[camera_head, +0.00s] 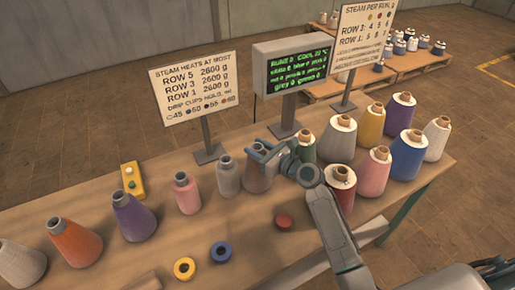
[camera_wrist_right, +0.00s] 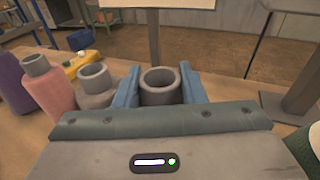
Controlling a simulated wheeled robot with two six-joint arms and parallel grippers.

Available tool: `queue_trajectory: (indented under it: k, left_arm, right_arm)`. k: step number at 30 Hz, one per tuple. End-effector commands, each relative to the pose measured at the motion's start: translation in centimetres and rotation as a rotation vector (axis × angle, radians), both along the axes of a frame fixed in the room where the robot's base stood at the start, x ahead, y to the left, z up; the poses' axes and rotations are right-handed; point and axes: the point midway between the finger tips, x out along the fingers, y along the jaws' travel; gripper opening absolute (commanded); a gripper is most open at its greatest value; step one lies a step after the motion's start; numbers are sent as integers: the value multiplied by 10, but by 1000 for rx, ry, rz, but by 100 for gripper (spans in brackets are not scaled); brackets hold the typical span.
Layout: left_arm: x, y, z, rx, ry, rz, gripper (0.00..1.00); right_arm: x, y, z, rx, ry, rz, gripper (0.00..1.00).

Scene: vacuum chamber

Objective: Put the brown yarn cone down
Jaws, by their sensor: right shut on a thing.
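The brown yarn cone (camera_head: 258,182), a dull brown-mauve cone with a grey tube top, stands upright in the middle of the row on the wooden table (camera_head: 245,235). My right gripper (camera_head: 268,152) is shut on its top. In the right wrist view the two blue fingers sit on either side of the cone's grey tube (camera_wrist_right: 160,86). Its base is at or very near the table top; I cannot tell whether it touches. A grey cone (camera_head: 228,180) stands close on its left. My left gripper is not in view.
Pink (camera_head: 186,196), purple (camera_head: 134,220) and orange (camera_head: 75,243) cones stand to the left. A green cone (camera_head: 305,150) and several others crowd the right. A sign (camera_head: 195,85) and a screen (camera_head: 292,68) stand behind.

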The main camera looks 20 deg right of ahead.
Motion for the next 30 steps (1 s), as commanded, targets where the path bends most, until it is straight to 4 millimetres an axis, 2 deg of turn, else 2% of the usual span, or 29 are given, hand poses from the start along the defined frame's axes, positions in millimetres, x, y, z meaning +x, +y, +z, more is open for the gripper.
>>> queue_trajectory:
  k: [1,2,5,13,17,30]
  left_arm:
    - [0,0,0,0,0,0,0]
    - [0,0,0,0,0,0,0]
    - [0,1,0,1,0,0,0]
    - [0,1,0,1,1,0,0]
    - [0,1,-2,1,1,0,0]
    - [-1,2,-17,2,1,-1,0]
  right_arm:
    - [-1,0,-2,-1,4,1,0]
    - [-1,0,-3,-1,6,2,41]
    - [-1,0,-3,-1,6,2,59]
    - [-1,0,-3,-2,5,1,59]
    - [-8,-6,-3,-4,5,1,59]
    - [-81,-51,4,-7,6,5,59]
